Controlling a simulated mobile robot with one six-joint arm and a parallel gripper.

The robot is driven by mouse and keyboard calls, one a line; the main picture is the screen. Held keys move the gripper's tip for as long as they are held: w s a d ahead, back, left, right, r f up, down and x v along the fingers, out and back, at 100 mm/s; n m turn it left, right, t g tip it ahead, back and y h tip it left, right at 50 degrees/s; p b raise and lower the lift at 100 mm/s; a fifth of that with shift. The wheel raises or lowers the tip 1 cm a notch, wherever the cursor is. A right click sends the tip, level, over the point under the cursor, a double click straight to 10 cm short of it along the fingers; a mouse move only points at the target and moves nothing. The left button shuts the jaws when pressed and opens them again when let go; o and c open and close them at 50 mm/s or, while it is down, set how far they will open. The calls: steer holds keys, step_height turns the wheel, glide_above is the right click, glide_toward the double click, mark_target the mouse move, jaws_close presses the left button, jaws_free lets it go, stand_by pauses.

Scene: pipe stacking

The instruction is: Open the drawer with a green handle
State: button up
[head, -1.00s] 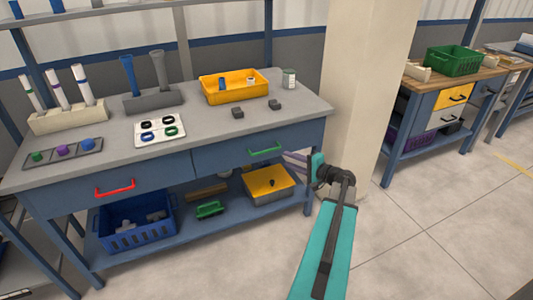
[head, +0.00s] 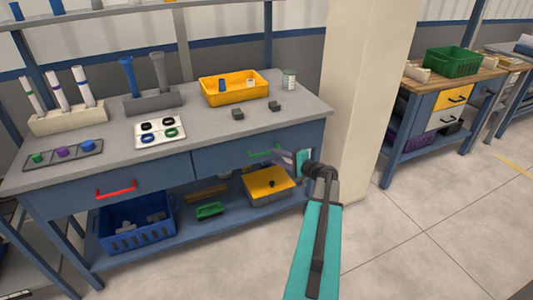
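The green handle (head: 263,153) is on the front of the right-hand blue drawer (head: 222,160) under the grey workbench. The drawer front looks flush with the bench, so the drawer is closed. My gripper (head: 281,156) is just right of the handle, in front of the drawer, with its fingers pointing left toward it. The fingers look spread apart with nothing between them. They overlap the right end of the handle in the picture; I cannot tell whether they touch it. A second drawer (head: 70,197) with a red handle (head: 115,193) is to the left, also closed.
A yellow-topped bin (head: 268,182), a green brush-like item (head: 209,210) and a blue crate (head: 135,222) sit on the lower shelf. A beige pillar (head: 365,100) stands close to the right of the bench. The floor (head: 420,230) in front is clear.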

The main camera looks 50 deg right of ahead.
mark_target(266, 153)
steer(key=shift+w+f, duration=0.2)
steer(key=shift+w, duration=0.95)
steer(key=shift+w+f, duration=0.25)
steer(key=shift+w, duration=0.95)
steer(key=shift+w+f, duration=0.2)
steer(key=shift+w, duration=0.95)
jaws_close()
